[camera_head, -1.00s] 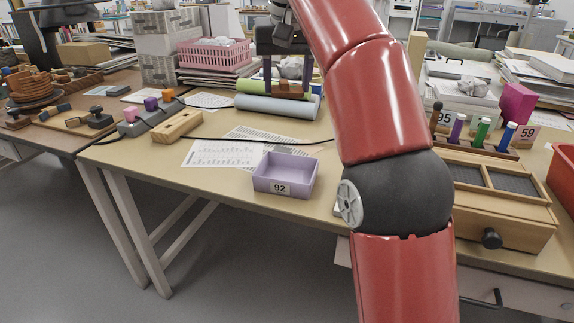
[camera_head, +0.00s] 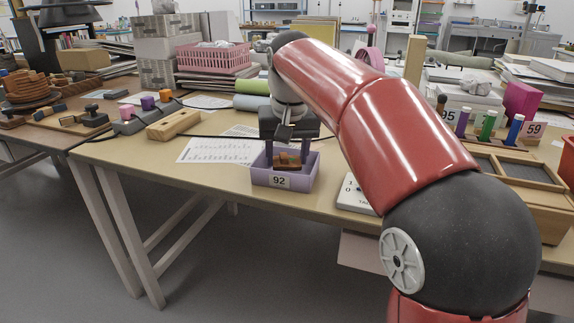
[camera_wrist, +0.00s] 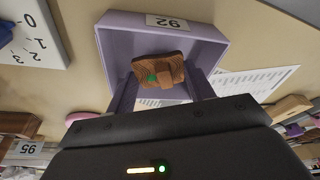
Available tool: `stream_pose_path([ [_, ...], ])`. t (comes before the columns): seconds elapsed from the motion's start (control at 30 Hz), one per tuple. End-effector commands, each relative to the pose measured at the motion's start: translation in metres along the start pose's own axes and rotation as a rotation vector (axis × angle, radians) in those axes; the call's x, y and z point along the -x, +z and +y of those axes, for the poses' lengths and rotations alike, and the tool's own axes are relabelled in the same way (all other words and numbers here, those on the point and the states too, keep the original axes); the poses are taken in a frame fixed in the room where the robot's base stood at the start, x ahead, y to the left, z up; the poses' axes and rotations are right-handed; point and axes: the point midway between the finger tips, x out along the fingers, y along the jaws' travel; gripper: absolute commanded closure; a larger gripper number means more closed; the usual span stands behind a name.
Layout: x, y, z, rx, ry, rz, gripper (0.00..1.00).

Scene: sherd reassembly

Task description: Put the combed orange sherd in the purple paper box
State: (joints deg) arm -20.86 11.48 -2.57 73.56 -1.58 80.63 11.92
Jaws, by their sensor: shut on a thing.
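The purple paper box (camera_head: 262,178), labelled 92, stands near the front edge of the table. My gripper (camera_head: 289,158) is at the box, pointing down, with its fingers at the opening. It is shut on the combed orange sherd (camera_head: 291,162), which shows between the fingers. In the wrist view the sherd (camera_wrist: 158,72) is brown-orange with combed grooves and a green spot, and it lies over the inside of the box (camera_wrist: 120,38). Whether the sherd touches the box floor I cannot tell.
A white board with digits (camera_head: 352,196) lies right of the box, partly behind my arm. A wooden block (camera_head: 173,125) and printed sheets (camera_head: 215,150) lie to the left. A compartmented wooden case (camera_head: 530,172) stands at the right.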

Motion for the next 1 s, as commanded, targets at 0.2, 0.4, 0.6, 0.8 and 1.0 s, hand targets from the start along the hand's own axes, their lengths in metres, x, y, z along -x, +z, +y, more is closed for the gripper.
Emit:
stream_pose_path([
  [0.2, -0.017, 0.005, 0.000, 0.000, 0.000, 0.000, 0.70],
  [0.4, -0.017, 0.004, 0.000, 0.000, 0.000, 0.000, 0.70],
  [0.6, -0.019, 0.005, 0.000, 0.000, 0.000, -0.001, 0.38],
  [0.8, -0.019, 0.005, 0.000, 0.000, 0.000, 0.000, 0.38],
  [1.0, -0.006, 0.003, 0.000, 0.000, -0.001, 0.002, 0.38],
])
